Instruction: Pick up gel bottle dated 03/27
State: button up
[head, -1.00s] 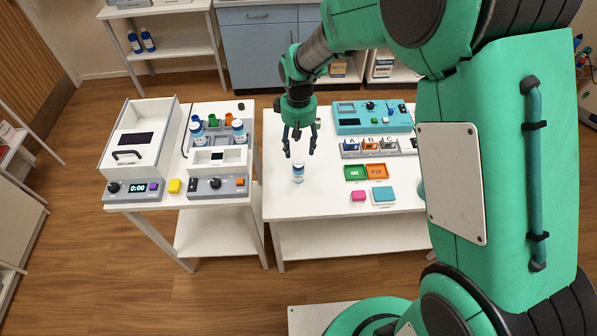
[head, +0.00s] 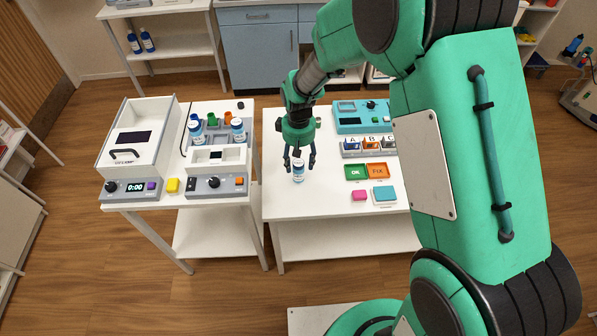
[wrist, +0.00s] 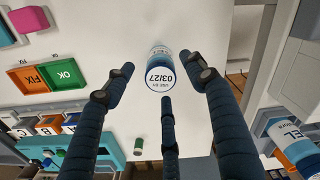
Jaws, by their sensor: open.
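The gel bottle dated 03/27 (wrist: 160,70) stands upright on the white table, its lid label readable in the wrist view. In the head view this small white and blue bottle (head: 298,172) is near the table's left front part. My gripper (head: 299,160) is above and around its top in the head view. In the wrist view the dark fingers of my gripper (wrist: 164,95) are spread open, with the bottle between and beyond their tips. I cannot tell whether any finger touches it.
On this table (head: 300,222) are a green OK tray (head: 356,172), an orange FIX tray (head: 377,171), pink and teal blocks, and a teal device (head: 350,117). The left table holds similar blue-white bottles (head: 238,131) in a rack. Bare tabletop surrounds the dated bottle.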

jog(key=shift+f, duration=0.1)
jog(key=shift+f+b, duration=0.85)
jog(key=shift+f, duration=1.65)
jog(key=c, duration=1.3)
